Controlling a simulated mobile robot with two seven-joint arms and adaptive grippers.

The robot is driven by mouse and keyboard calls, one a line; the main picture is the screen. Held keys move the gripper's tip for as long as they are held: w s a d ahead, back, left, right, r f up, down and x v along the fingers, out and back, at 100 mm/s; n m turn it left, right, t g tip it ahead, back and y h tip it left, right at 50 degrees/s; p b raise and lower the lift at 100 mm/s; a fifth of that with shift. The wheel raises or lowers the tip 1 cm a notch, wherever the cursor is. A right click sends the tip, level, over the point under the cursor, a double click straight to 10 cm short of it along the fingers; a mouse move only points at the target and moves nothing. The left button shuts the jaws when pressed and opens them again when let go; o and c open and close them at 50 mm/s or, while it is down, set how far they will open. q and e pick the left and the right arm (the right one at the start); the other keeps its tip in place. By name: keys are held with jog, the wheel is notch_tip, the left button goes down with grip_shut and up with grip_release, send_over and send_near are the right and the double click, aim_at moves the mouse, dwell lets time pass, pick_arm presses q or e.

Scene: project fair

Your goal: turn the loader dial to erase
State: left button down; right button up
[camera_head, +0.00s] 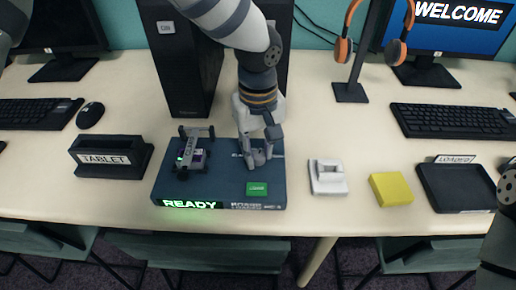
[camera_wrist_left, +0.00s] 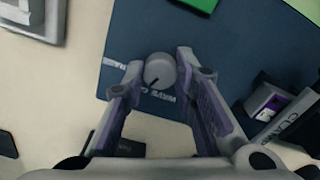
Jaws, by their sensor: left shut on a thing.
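The loader (camera_head: 220,186) is a dark blue box on the table with a lit green READY sign on its front. Its dial (camera_wrist_left: 160,70) is a round light grey knob with a dark pointer mark, in the left wrist view. My left gripper (camera_head: 258,159) reaches down over the loader's back right. In the left wrist view its fingers (camera_wrist_left: 154,75) are shut on the dial, one on each side. The pointer mark points toward the printed lettering at the lower side of that view; the lettering is partly hidden and hard to read. My right gripper is not in view.
A clamp (camera_head: 189,152) holding a small chip sits on the loader's left, and a green button (camera_head: 257,189) at its front right. A tablet stand (camera_head: 108,160) is left; a white block (camera_head: 327,177), yellow pad (camera_head: 390,189) and black tray (camera_head: 455,190) are right.

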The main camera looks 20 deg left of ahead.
pick_arm(q)
jog(key=shift+r, duration=0.1)
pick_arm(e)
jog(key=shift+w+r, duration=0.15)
pick_arm(q)
jog(key=shift+r+m+p, duration=0.1)
jog(key=shift+m+p, duration=0.4)
jog(key=shift+m, duration=1.4)
jog(key=shift+m+p, duration=0.5)
jog(key=shift+m, duration=1.9)
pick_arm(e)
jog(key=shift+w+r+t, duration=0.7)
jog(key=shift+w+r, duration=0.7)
pick_arm(q)
jog(key=shift+f, duration=0.2)
jog(key=c, duration=1.3)
grip_release()
